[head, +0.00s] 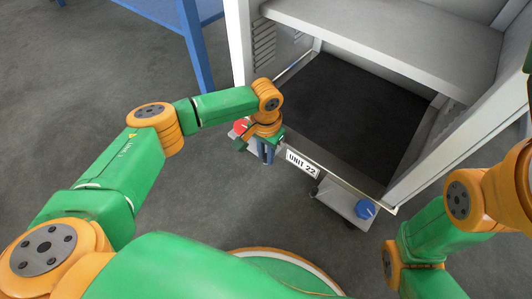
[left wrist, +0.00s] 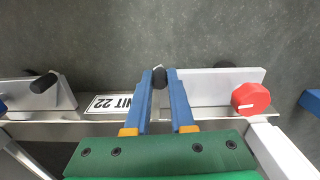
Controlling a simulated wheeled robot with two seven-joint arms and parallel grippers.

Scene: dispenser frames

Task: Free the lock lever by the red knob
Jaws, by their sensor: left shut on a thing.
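The red knob (head: 240,127) sits at the front left corner of the white dispenser frame; in the left wrist view the knob (left wrist: 250,98) is right of my fingers. The lock lever's black grip (left wrist: 160,79) is between the blue fingertips of my left gripper (left wrist: 160,76), beside a white block (left wrist: 225,82) near the red knob. My left gripper (head: 266,157) is shut on that grip and hides the lever in the head view. My right arm shows at the right, but its gripper is out of view.
A blue knob (head: 365,208) is at the frame's front right corner, with a second black-gripped lever (left wrist: 43,83) near it. A UNIT 22 label (head: 302,163) is on the front edge between them. A blue-legged table (head: 193,40) stands behind left. The floor in front is clear.

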